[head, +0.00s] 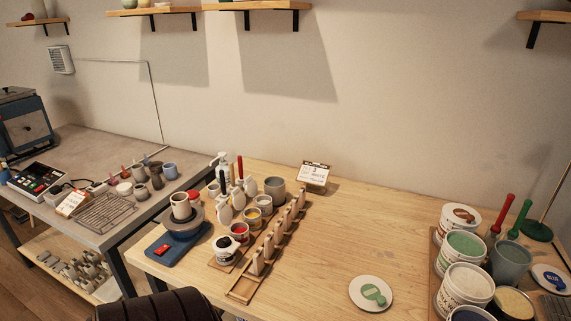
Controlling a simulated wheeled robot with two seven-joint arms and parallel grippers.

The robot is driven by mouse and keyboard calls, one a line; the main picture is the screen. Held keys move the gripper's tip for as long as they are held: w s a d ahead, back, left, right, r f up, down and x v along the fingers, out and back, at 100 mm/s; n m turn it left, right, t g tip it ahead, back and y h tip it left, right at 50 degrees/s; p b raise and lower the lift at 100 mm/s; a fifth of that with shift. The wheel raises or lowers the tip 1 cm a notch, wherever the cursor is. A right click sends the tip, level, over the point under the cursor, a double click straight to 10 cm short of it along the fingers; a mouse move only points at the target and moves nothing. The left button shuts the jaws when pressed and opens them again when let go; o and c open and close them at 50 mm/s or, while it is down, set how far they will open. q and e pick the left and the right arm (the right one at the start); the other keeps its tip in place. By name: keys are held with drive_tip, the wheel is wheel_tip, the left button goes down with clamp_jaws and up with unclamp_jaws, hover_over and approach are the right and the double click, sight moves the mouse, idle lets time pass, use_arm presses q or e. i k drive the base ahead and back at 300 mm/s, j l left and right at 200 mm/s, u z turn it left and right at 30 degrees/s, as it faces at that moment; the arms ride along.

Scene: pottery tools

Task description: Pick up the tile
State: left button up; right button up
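Several small pale upright pieces that look like test tiles (268,246) stand in a long narrow wooden rack (240,293) on the wooden table. The rack runs from the near left toward the back. I cannot tell which single tile is meant. A round white disc with a green patch (371,293) lies flat near the table's front edge, apart from the rack. Neither of my grippers is in view.
Glaze cups and a blue wheel (178,248) crowd the rack's left side. A small sign (313,176) stands behind it. Large glaze buckets (466,284) fill the right end.

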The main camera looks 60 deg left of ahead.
sight(258, 266)
drive_tip(key=u, duration=2)
drive_tip(key=i+j+z, duration=0.2)
drive_tip(key=j, duration=0.2)
drive_tip(key=j+z, duration=0.2)
drive_tip(key=j, duration=0.2)
drive_tip(key=i+j+z, duration=0.2)
drive_tip(key=j, duration=0.25)
drive_tip(key=k+l, duration=0.05)
drive_tip(key=k, duration=0.05)
